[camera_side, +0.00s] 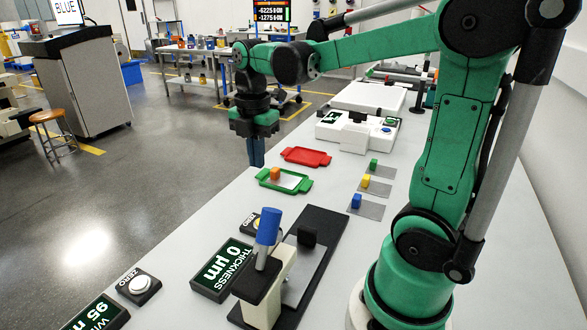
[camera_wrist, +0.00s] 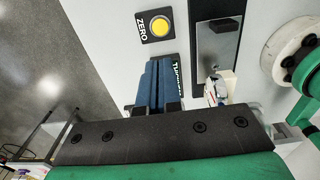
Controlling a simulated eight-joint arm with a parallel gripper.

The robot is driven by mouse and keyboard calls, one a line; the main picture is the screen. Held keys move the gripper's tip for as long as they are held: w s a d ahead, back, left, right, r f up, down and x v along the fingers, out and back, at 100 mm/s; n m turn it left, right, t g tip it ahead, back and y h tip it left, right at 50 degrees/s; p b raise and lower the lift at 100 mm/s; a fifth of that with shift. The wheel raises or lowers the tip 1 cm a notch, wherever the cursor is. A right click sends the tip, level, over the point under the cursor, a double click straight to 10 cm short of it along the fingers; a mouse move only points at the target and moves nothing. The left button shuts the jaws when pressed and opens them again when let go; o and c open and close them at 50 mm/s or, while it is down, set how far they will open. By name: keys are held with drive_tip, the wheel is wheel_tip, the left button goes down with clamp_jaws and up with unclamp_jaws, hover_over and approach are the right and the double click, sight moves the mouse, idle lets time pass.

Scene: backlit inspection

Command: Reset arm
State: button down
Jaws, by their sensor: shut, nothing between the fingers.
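My arm is green with grey tubes. In the side view my gripper (camera_side: 256,163) hangs fingers down, out past the left edge of the table, level with the red and green trays and raised. Its blue fingers are together with nothing between them. In the wrist view the closed blue fingers (camera_wrist: 158,84) point toward the thickness display, partly covering it. An orange cube (camera_side: 275,174) sits on the green tray (camera_side: 298,185). The red tray (camera_side: 306,157) behind it looks empty.
A thickness gauge with a blue handle (camera_side: 268,226), its display (camera_side: 222,268) and a zero button (camera_side: 137,284) stand at the front. Blue, yellow and green cubes (camera_side: 374,164) sit on grey pads at right. A white device (camera_side: 350,135) stands behind.

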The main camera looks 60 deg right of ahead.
idle(0.4)
wheel_tip(320, 180, down, 8)
drive_tip(key=shift+r, duration=2.85)
